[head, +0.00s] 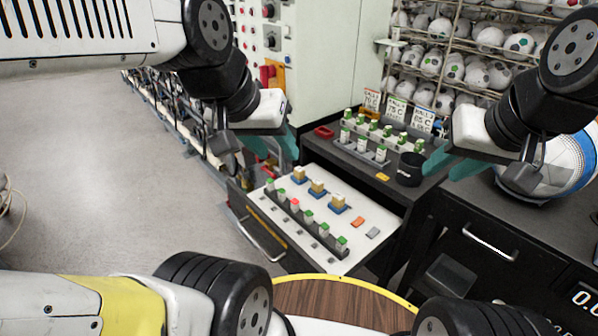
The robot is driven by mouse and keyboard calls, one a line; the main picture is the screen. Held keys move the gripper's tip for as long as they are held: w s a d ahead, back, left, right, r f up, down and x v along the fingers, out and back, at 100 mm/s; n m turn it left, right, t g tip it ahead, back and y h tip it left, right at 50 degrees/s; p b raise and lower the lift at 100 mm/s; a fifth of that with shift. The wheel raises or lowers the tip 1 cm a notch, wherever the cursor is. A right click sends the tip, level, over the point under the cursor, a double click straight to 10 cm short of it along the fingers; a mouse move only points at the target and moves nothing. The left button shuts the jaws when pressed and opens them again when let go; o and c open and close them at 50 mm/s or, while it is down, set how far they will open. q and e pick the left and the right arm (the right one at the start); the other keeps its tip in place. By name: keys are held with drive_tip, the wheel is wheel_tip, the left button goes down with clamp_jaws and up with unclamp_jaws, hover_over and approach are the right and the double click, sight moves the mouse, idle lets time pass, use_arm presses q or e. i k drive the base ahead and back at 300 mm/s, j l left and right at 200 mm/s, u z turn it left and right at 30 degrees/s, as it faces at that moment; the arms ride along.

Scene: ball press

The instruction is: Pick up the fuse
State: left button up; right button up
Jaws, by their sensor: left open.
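An open drawer (262,205) holds a row of small fuse-like pieces on a grey strip, one with a red top (294,204) and several with green tops, such as one at the near end (341,241). More green-topped white pieces (381,152) stand in a rack on the black counter. I cannot tell which piece the task means. My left gripper (272,152) is open and empty, with teal fingers above the drawer's far left side. My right gripper (452,165) looks open and empty over the counter, right of the black cup. Neither gripper touches a fuse-like piece.
Yellow-and-blue blocks (318,188) and orange and grey tabs (358,222) lie in the drawer. A white-and-blue ball (560,165) sits right. Grey floor (90,190) is clear on the left.

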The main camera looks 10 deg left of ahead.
sight(294, 203)
drive_tip(key=j+z, duration=0.15)
drive_tip(key=j, duration=1.7)
